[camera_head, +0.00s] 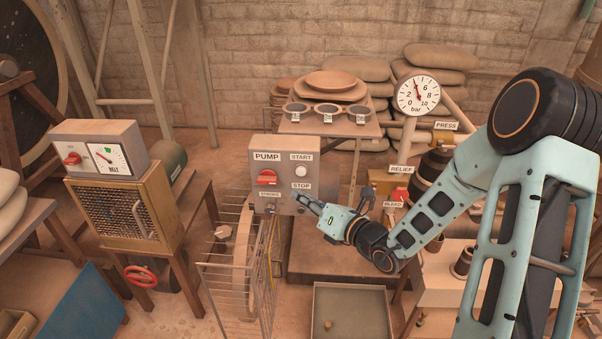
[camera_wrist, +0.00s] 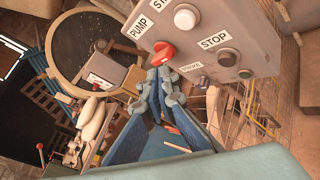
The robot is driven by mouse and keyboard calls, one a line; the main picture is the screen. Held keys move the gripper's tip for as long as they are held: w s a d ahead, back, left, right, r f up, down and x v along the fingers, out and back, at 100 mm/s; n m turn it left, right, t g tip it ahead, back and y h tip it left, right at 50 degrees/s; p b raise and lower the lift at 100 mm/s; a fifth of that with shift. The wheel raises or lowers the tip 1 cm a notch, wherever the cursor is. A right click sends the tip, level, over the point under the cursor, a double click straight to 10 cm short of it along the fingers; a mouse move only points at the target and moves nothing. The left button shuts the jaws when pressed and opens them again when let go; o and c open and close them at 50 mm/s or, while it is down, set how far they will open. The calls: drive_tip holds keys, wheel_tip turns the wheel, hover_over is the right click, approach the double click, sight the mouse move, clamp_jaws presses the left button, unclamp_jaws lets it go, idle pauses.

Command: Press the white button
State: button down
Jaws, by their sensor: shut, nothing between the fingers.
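The white button (camera_head: 301,171) sits under the START label on the upper right of the grey pump box (camera_head: 282,159). It also shows in the wrist view at the top, as a round white button (camera_wrist: 186,17) with a grey collar. My gripper (camera_head: 304,200) is shut and empty, in front of the lower right of the box, below the white button in the head view. In the wrist view my gripper (camera_wrist: 160,72) appears below the red knob (camera_wrist: 162,52). I cannot tell whether the fingertips touch the box. The gripper partly hides the STOP area in the head view.
A STOP button (camera_wrist: 227,58) shows near the STOP label in the wrist view. A wire cage (camera_head: 238,265) stands below the pump box. A pressure gauge (camera_head: 417,96) stands to the right, and a table with bowls (camera_head: 330,125) is behind. A tray (camera_head: 350,312) lies below.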

drive_tip(key=shift+w+d, duration=0.1)
drive_tip(key=shift+w, duration=2.85)
drive_tip(key=shift+w, duration=0.2)
drive_tip(key=shift+w, duration=0.25)
drive_tip(key=shift+w, duration=0.5)
drive_tip(key=shift+s, duration=0.9)
drive_tip(key=s, duration=0.5)
drive_tip(key=shift+p, duration=0.4)
